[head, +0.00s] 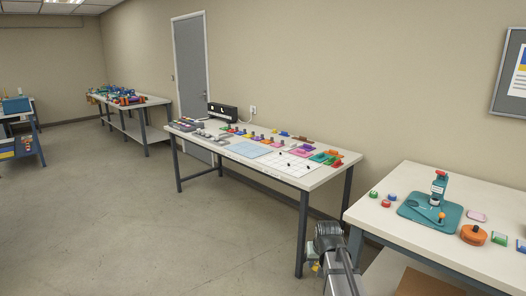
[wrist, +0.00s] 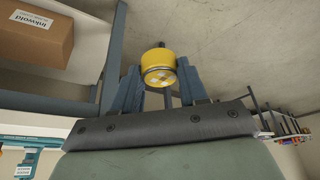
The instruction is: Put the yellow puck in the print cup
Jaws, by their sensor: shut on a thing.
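The yellow puck (wrist: 158,64) is held between the two blue-grey fingers of my gripper (wrist: 160,88) in the wrist view. Its pale, patterned face points towards the camera. In the head view my gripper (head: 318,262) is low in front, beside the right table's left edge, with a small bit of yellow (head: 315,267) at it. A teal hand press (head: 437,206) with a red top stands on the right table. A round orange piece (head: 473,235) sits to its right. I cannot tell which part is the print cup.
A middle table (head: 325,176) carries many coloured items. A cardboard carton (wrist: 45,32) shows in the wrist view. Open floor (head: 200,240) lies left of my arm.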

